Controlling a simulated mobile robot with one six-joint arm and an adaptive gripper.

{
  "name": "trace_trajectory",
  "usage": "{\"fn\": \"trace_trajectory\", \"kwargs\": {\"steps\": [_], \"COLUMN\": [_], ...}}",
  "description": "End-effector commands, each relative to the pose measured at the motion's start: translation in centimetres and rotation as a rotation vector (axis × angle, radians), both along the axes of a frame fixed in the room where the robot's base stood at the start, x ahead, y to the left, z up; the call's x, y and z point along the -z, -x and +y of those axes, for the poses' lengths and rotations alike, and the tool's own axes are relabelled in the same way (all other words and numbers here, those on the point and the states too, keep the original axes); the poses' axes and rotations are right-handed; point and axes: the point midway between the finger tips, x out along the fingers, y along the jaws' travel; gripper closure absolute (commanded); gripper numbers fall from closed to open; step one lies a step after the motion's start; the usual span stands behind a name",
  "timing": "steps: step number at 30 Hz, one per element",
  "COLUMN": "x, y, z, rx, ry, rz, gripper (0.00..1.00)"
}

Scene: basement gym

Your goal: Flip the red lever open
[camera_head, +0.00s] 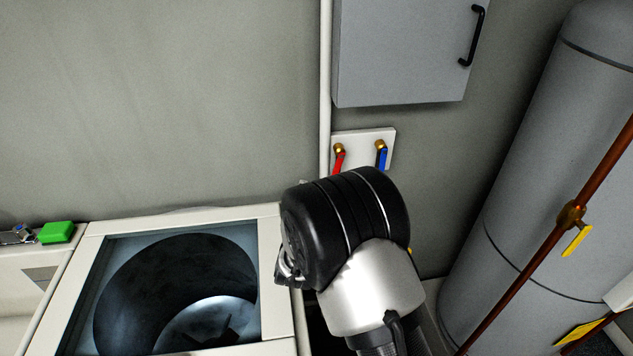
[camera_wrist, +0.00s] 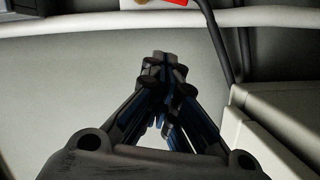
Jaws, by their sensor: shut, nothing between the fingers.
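The red lever (camera_head: 338,161) hangs from a brass valve on a white wall plate (camera_head: 361,141), below the grey cabinet. It points downward with a slight tilt, and its lower end is hidden behind my arm. A blue lever (camera_head: 381,159) hangs beside it on the right. My gripper (camera_wrist: 162,62) is shut and empty in the wrist view, its fingertips together. In the head view my wrist covers most of it. A small red piece (camera_wrist: 178,2) shows at the top edge of the wrist view, beyond the fingertips; I cannot tell whether it is the lever.
An open-topped washer (camera_head: 270,245) stands at the lower left. A green block (camera_head: 56,232) rests at far left. A grey wall cabinet (camera_head: 405,50) hangs above the plate. A grey tank (camera_head: 520,190) and a copper pipe (camera_head: 603,170) with a yellow handle (camera_head: 577,240) stand right.

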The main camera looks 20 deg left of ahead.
Motion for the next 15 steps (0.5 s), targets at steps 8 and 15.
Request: {"fn": "trace_trajectory", "kwargs": {"steps": [8, 15], "x": [0.5, 1.0], "y": [-5.6, -9.4], "z": [1.0, 0.5], "rx": [0.003, 0.003], "ry": [-0.003, 0.000], "rz": [-0.001, 0.002], "gripper": [1.00, 1.00]}}
